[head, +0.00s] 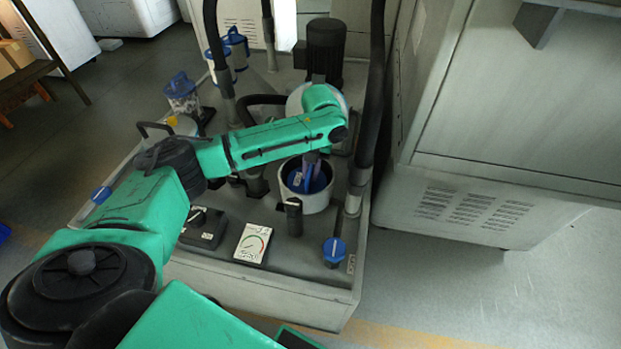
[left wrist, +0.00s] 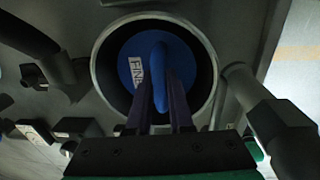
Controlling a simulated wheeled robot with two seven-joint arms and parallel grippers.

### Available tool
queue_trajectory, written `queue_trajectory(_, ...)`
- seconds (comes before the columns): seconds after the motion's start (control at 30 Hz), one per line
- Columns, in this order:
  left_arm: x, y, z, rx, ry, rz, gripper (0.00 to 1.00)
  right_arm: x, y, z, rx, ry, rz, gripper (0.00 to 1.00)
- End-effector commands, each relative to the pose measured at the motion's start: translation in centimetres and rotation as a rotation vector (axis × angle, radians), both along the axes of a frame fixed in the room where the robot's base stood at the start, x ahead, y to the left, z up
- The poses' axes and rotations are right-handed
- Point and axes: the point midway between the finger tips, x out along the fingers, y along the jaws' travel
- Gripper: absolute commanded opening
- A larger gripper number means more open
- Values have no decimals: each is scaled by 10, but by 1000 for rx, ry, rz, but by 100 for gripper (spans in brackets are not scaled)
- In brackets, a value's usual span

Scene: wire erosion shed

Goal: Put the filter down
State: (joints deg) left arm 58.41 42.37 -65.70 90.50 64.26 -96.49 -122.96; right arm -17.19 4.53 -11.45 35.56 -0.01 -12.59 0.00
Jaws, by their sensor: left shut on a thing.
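The filter (head: 320,183) has a round blue top with a raised blue handle. In the left wrist view its blue top (left wrist: 195,68) carries a white label that seems to read "FINE". It sits inside a round, light-walled housing (head: 318,205), below the rim, with a dark gap around it. My left gripper (head: 310,160) reaches down into the housing mouth from above. Its fingers (left wrist: 160,92) are shut on the filter's handle. The filter's lower body is hidden. My right gripper is not in view.
Clear canisters with blue lids (head: 182,97) stand at the back left of the machine top. A black motor (head: 325,48) and upright hoses rise behind the housing. A grey cabinet (head: 500,130) is at right.

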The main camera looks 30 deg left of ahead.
Motion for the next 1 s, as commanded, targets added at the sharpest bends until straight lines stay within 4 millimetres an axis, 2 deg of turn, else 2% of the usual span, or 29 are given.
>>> queue_trajectory(0.03,0,0,-11,1,0,1,0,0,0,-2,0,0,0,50)
queue_trajectory(0.13,1,1,-24,2,-2,2,0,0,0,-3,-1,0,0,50)
queue_trajectory(0.47,1,0,-27,0,-3,1,0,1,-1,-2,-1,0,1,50)
queue_trajectory(0.5,0,0,-28,0,-1,1,27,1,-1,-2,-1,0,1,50)
queue_trajectory(0.57,0,0,-28,0,-1,1,49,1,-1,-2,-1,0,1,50)
queue_trajectory(0.87,0,0,-27,0,-1,1,49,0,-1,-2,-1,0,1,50)
queue_trajectory(1.0,2,-1,-12,-1,-4,1,49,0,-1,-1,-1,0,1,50)
